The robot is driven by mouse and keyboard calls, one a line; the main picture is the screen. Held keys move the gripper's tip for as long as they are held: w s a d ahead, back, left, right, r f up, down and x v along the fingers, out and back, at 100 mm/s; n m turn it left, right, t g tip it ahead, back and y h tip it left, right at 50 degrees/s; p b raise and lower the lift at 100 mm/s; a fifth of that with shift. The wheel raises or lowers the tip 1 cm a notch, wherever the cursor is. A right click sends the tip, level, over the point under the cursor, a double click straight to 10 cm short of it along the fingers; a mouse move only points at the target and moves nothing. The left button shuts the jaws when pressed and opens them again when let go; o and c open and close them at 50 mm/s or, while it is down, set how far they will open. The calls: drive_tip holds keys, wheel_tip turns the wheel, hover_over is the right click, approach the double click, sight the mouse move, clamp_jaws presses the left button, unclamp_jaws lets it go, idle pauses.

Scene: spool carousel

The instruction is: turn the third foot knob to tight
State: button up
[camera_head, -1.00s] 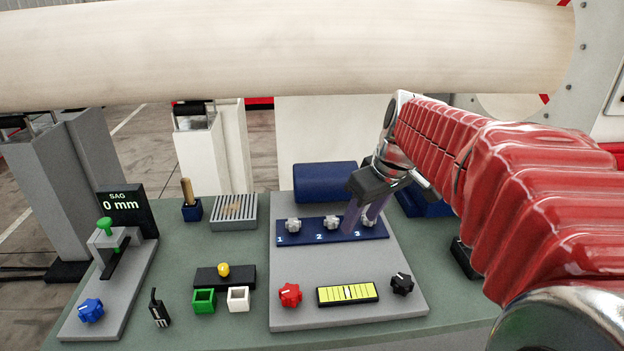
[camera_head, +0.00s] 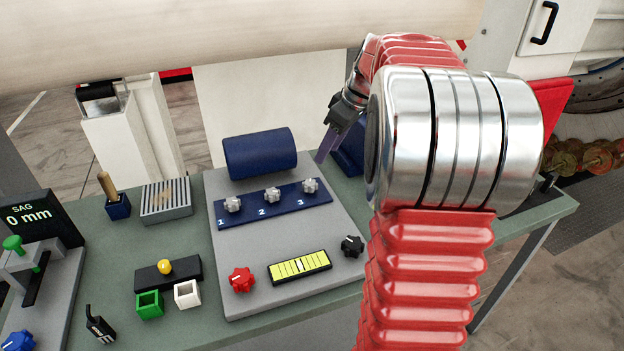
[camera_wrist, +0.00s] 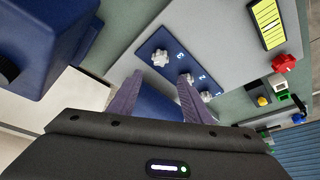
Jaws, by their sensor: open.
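The third foot knob (camera_head: 310,186) is a small white-grey knob at the right end of a dark blue strip (camera_head: 290,208) marked 1, 2, 3. The first knob (camera_head: 232,204) and second knob (camera_head: 272,194) sit left of it. In the wrist view the third knob (camera_wrist: 160,58) stands beyond my fingertips, clear of them. My gripper (camera_head: 325,148) is open and empty, behind the third knob and slightly right of it in the head view. In the wrist view its two purple fingers (camera_wrist: 157,90) are spread apart. The knob's pointer is too small to read.
A dark blue cylinder (camera_head: 260,152) lies behind the strip, left of my fingers. A blue block (camera_head: 350,150) is on their right. A yellow level gauge (camera_head: 300,266), red knob (camera_head: 241,280) and black knob (camera_head: 352,246) are in front. A large pale roll (camera_head: 200,35) hangs above.

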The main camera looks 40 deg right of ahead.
sight(311, 182)
drive_tip(key=shift+f, duration=0.15)
drive_tip(key=x, duration=1.3)
drive_tip(key=shift+w+f, duration=0.15)
drive_tip(key=shift+f, duration=0.1)
drive_tip(key=shift+c, duration=0.3)
drive_tip(key=c, duration=1)
